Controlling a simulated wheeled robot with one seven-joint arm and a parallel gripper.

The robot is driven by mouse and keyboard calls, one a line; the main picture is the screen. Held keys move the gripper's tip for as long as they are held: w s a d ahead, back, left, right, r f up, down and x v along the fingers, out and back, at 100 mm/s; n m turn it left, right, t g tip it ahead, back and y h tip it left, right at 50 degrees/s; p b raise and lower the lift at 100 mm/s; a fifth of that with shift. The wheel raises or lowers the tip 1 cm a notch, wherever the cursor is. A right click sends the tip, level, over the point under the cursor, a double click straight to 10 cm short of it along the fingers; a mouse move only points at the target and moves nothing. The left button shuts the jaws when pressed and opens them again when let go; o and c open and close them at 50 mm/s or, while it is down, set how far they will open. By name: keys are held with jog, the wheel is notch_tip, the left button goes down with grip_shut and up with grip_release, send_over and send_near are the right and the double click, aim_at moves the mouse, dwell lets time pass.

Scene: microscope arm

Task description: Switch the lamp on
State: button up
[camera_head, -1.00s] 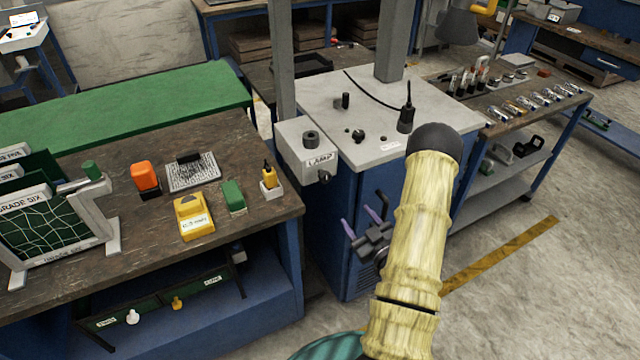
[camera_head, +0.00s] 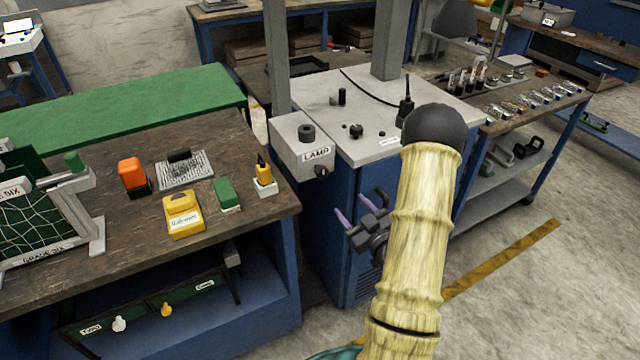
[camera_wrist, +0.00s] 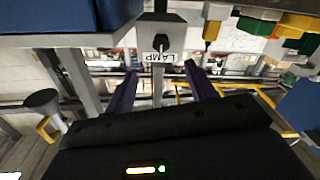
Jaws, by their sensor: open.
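The lamp box (camera_head: 292,154) is a grey box with a LAMP label at the left front corner of a grey-topped blue cabinet (camera_head: 372,145). A round black knob (camera_head: 307,133) stands on its top. A small black knob or switch (camera_head: 321,171) sticks out of its front below the label. My gripper (camera_head: 360,205) is open and empty, below and to the right of the box, with its purple fingers apart. In the wrist view the box's front knob (camera_wrist: 162,42) and upside-down label show ahead, roughly centred beyond the fingers of my gripper (camera_wrist: 161,76).
A wooden bench (camera_head: 125,225) at left holds a yellow device, a green block, an orange block and a net frame. A post (camera_head: 277,65) rises behind the lamp box. Black controls stand on the cabinet top. Open floor (camera_head: 520,290) lies to the right.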

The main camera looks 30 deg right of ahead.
aim_at(324, 176)
jog(key=shift+w+a+f+b, duration=0.2)
jog(key=shift+w+b, duration=0.25)
jog(key=shift+b, duration=1.95)
jog(key=w, duration=0.4)
jog(key=w+b, duration=0.1)
jog(key=w, duration=0.8)
jog(key=shift+w+a+r, duration=0.15)
jog(key=shift+w+r, duration=0.1)
jog(key=shift+w, duration=0.05)
jog(key=shift+w+a, duration=0.1)
jog(key=shift+w, duration=0.3)
